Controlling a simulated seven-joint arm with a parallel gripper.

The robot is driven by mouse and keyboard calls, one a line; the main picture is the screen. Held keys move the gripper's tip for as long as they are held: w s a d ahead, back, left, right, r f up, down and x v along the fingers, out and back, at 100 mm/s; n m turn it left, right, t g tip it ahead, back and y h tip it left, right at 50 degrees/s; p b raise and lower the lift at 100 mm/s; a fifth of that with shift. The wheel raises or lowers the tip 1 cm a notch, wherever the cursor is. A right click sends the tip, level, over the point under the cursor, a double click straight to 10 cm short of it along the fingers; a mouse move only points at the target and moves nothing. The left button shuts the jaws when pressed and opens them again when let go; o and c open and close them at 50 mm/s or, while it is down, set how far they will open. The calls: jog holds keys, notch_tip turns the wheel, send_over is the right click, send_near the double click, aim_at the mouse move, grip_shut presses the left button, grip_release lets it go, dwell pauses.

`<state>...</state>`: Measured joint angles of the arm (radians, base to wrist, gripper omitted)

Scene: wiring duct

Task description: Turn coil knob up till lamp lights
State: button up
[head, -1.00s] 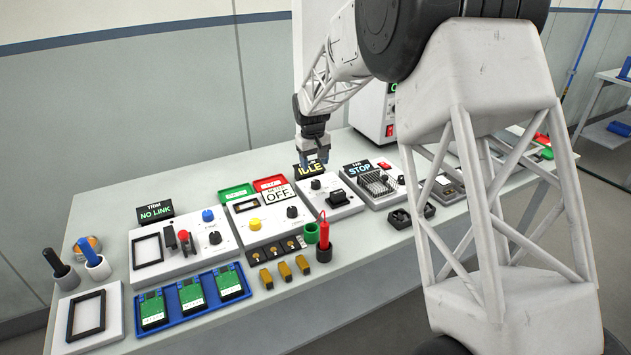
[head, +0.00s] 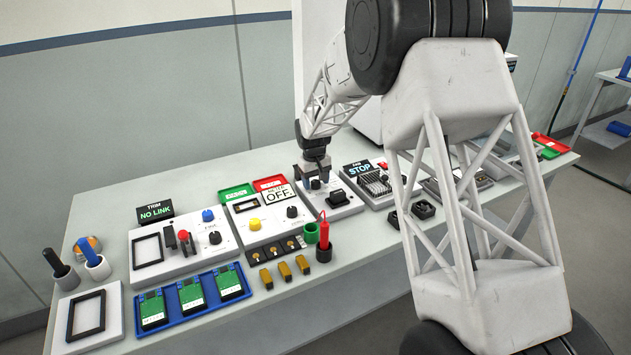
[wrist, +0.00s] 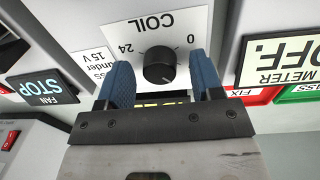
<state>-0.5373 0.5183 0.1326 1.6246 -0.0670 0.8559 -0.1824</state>
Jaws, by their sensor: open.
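The coil knob (wrist: 158,68) is round and black, on a white panel (wrist: 165,22) marked COIL, with 0 and 24 on its scale. In the wrist view the panel appears upside down. My gripper (wrist: 161,62) is open, with one blue finger on each side of the knob and a visible gap to it on both sides. In the head view my gripper (head: 318,180) is down at the coil panel (head: 345,208) and hides most of the knob. A dark sign with yellow letters (wrist: 180,100) is mostly hidden behind my gripper. I cannot make out a lit lamp.
Left of the coil panel is the meter panel with an OFF sign (head: 279,197). Right of it is the fan panel with a STOP sign (head: 359,169). A black block (head: 338,197) stands on the coil panel near my gripper. A red probe (head: 323,230) stands in front.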

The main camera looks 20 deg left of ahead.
jog(key=shift+f, duration=0.1)
jog(key=c, duration=0.9)
jog(key=shift+m, duration=3.3)
jog(key=o, duration=0.9)
